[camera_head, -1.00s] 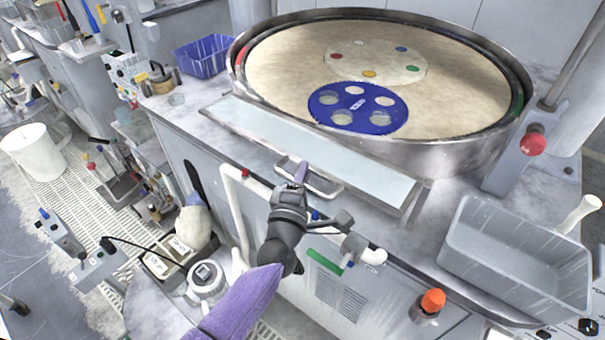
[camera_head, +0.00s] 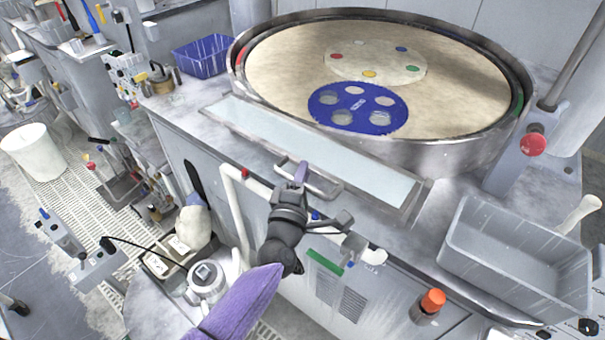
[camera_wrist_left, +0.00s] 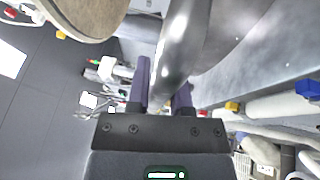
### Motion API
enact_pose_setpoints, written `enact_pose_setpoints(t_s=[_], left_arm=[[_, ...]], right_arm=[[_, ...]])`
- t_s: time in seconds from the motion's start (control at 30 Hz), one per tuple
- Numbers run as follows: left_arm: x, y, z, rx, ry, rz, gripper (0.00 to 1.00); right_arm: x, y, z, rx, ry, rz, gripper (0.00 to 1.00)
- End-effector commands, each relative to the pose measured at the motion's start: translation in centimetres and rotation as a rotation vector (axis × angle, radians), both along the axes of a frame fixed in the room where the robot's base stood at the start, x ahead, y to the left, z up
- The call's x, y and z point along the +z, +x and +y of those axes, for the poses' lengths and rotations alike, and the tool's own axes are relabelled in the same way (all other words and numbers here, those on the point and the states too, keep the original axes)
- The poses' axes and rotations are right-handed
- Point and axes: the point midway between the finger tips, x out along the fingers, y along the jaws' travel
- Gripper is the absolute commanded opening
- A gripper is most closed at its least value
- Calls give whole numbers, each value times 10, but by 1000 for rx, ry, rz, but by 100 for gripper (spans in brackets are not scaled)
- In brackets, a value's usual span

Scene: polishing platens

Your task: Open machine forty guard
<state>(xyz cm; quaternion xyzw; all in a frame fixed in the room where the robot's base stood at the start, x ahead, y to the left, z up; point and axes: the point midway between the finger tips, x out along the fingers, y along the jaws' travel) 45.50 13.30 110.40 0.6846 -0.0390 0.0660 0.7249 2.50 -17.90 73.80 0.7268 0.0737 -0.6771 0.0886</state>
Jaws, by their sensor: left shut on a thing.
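The guard is a pale, see-through panel (camera_head: 320,150) lying low along the front of the big round platen (camera_head: 450,90). A metal loop handle (camera_head: 326,192) sticks out from its front edge. My left gripper (camera_head: 301,173) reaches up from below, and its purple fingers are shut on this handle. In the left wrist view the shiny grey handle bar (camera_wrist_left: 180,45) passes between the two fingers (camera_wrist_left: 160,92), which hide part of it. My right gripper is not in view.
A blue perforated disc (camera_head: 357,122) lies on the platen. A red knob (camera_head: 533,145) and an empty grey tray (camera_head: 515,240) are at the right. A blue basket (camera_head: 203,58) stands at the back left. White pipes (camera_head: 238,205) run below the guard.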

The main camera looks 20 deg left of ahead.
Motion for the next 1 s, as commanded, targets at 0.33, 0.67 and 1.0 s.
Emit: enact_pose_setpoints(t_s=[0.33, 0.67, 1.0], left_arm=[[14, 2, 1, 5, -2, -15, 0], [30, 5, -1, 4, -3, -14, 0], [28, 4, -1, 2, -1, -8, 55]], right_arm=[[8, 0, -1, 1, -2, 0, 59], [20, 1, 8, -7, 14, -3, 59], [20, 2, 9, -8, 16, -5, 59]])
